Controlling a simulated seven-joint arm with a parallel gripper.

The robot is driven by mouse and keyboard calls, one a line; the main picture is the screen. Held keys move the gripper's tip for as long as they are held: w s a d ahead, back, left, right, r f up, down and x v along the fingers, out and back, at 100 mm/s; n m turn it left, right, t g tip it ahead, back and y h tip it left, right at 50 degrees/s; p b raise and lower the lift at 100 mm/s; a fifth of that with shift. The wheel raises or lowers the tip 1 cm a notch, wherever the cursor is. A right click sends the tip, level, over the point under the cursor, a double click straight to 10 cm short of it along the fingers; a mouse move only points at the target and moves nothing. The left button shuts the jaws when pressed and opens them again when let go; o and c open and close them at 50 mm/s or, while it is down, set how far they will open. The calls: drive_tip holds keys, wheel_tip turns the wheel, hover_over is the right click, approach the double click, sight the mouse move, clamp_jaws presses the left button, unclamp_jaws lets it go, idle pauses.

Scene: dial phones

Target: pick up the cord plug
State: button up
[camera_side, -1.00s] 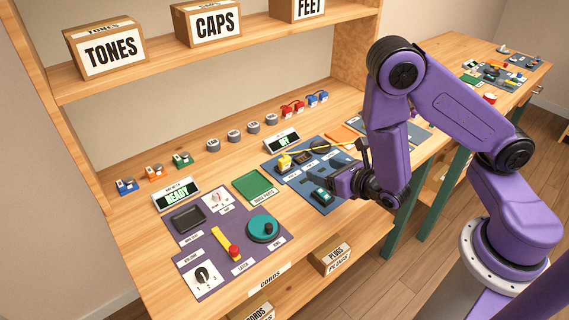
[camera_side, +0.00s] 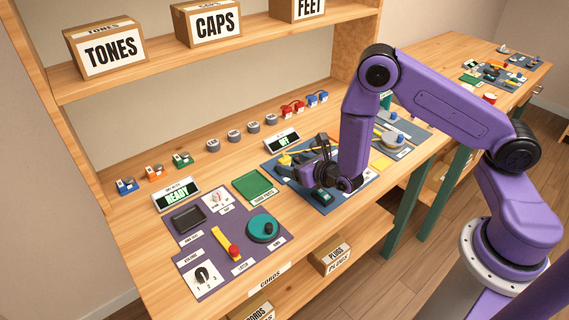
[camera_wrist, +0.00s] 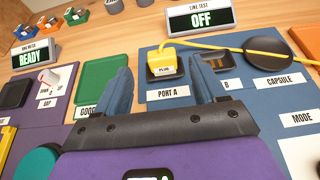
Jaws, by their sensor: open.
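My gripper (camera_wrist: 162,82) is open and empty. Its two blue fingers stand apart, and the plug shows between and beyond their tips, apart from them. In the side view my gripper (camera_side: 306,160) is above the blue mat, partly hiding the plug and cord.
Port B (camera_wrist: 210,65) is right of the plug, and a round black capsule piece (camera_wrist: 268,52) is further right. A green tray (camera_wrist: 103,85) lies left.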

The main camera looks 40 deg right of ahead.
sight(285, 159)
drive_tip(key=shift+r+x, duration=0.15)
drive_tip(key=shift+x, duration=1.2)
drive_tip(key=shift+r+x, duration=0.15)
drive_tip(key=shift+x, duration=1.15)
drive_tip(key=shift+w+d, duration=0.15)
drive_tip(key=c, duration=1.1)
